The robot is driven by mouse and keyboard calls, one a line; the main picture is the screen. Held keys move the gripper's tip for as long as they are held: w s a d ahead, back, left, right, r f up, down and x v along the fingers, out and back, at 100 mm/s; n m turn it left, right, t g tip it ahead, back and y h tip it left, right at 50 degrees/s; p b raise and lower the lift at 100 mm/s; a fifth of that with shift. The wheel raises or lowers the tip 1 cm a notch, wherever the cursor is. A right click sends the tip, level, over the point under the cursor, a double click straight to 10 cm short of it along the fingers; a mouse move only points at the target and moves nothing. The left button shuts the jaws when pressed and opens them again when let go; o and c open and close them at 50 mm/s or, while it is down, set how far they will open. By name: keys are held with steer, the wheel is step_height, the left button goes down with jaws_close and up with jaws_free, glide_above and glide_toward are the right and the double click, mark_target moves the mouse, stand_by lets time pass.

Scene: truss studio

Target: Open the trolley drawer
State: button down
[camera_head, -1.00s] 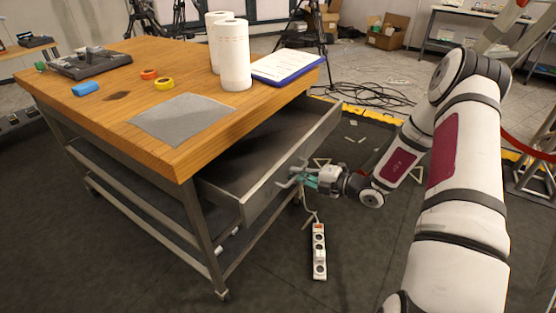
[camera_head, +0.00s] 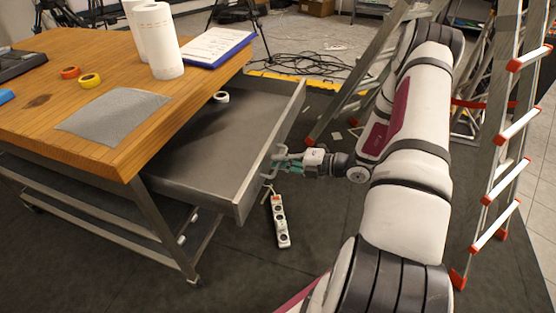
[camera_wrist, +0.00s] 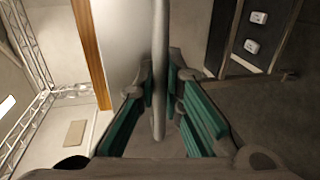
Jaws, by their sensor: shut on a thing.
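The trolley drawer (camera_head: 216,150) is pulled well out from under the wooden tabletop (camera_head: 60,90), and its grey inside shows. A white roll (camera_head: 221,97) lies in the drawer near the tabletop's edge. My gripper (camera_head: 276,162) is at the drawer's front panel, shut on the drawer handle (camera_head: 273,168). In the wrist view the handle (camera_wrist: 160,70) runs as a grey bar between the teal finger pads of my gripper (camera_wrist: 160,100). Part of the handle is hidden by the fingers.
A power strip (camera_head: 280,222) lies on the floor just below the drawer front. A ladder (camera_head: 500,150) with red-tipped rungs stands to the right of my arm.

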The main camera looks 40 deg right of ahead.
steer(key=c, duration=1.7)
jaws_free()
steer(key=shift+d, duration=0.1)
steer(key=v, duration=1.2)
